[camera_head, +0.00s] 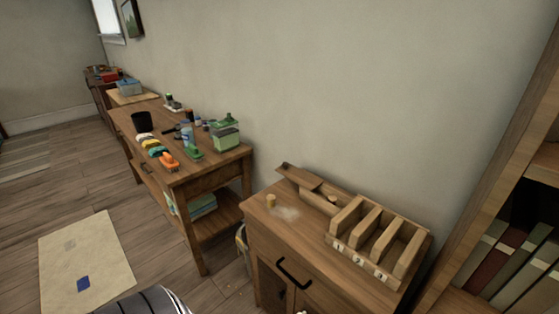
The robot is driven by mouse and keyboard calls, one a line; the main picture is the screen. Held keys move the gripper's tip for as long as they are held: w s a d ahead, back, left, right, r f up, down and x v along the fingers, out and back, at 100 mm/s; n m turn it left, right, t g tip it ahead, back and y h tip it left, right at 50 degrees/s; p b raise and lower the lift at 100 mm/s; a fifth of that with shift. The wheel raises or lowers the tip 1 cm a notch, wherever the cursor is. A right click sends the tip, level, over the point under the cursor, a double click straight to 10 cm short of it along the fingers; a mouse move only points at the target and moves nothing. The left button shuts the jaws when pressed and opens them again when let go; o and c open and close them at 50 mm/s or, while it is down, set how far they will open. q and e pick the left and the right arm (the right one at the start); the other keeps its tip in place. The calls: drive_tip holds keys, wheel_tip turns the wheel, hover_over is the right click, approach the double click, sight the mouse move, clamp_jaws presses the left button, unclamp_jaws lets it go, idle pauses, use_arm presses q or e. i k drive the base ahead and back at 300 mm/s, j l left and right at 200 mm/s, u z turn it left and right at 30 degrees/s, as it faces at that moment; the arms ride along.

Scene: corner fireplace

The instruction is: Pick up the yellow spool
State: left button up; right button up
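A small yellowish cylinder (271,200), perhaps the yellow spool, stands on the near wooden cabinet (290,238), toward its left edge. A pale patch lies on the top beside it. A second small tan piece (333,199) sits by the sloped wooden piece further back. On the long table, a row of small coloured items (153,146) includes a yellow one, too small to tell whether it is a spool. Neither of my grippers is clearly in view.
A wooden rack with numbered slots (375,240) takes up the cabinet's right side. The long table (205,172) holds a black cup (142,121), a green-lidded box (225,131) and an orange item (168,161). A bookshelf (510,180) stands at right. A beige mat (88,257) lies on the floor.

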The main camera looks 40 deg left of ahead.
sight(271, 198)
drive_tip(key=u, duration=1.5)
drive_tip(key=i+j+z, duration=0.4)
drive_tip(key=z, duration=0.15)
drive_tip(key=i+j+z, duration=0.1)
drive_tip(key=j+z, duration=0.2)
drive_tip(key=j, duration=0.15)
drive_tip(key=i+j+z, duration=0.1)
drive_tip(key=j+z, duration=0.45)
drive_tip(key=j, duration=0.15)
drive_tip(key=i, duration=0.05)
